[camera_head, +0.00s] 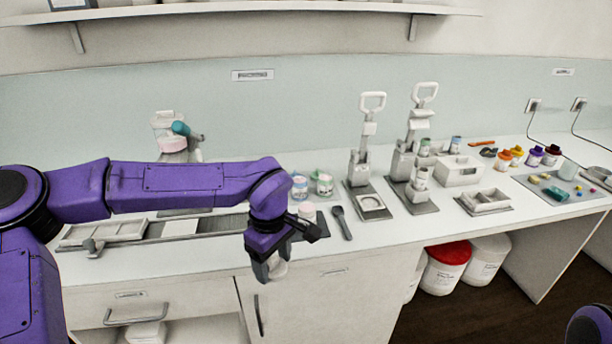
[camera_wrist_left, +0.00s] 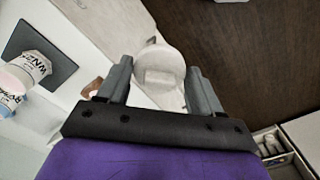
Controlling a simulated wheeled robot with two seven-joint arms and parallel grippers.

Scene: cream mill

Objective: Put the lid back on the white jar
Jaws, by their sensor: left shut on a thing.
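My left gripper (camera_head: 268,272) points down just past the front edge of the counter. It is shut on a round white piece that looks like the lid (camera_head: 279,268). The lid also shows between the fingers in the left wrist view (camera_wrist_left: 158,65). A small white jar with a pinkish top (camera_head: 307,211) stands on a dark mat behind and right of the gripper, apart from it. In the left wrist view this jar (camera_wrist_left: 32,68) is at the far left, with dark lettering. Whether its top is open I cannot tell. My right gripper is out of view.
A dark spoon (camera_head: 342,223) lies right of the jar. Two small jars, one bluish (camera_head: 299,186) and one greenish (camera_head: 324,184), stand behind. A hand press (camera_head: 368,160) stands further right. Tubs, one red-lidded (camera_head: 447,262), are under the counter.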

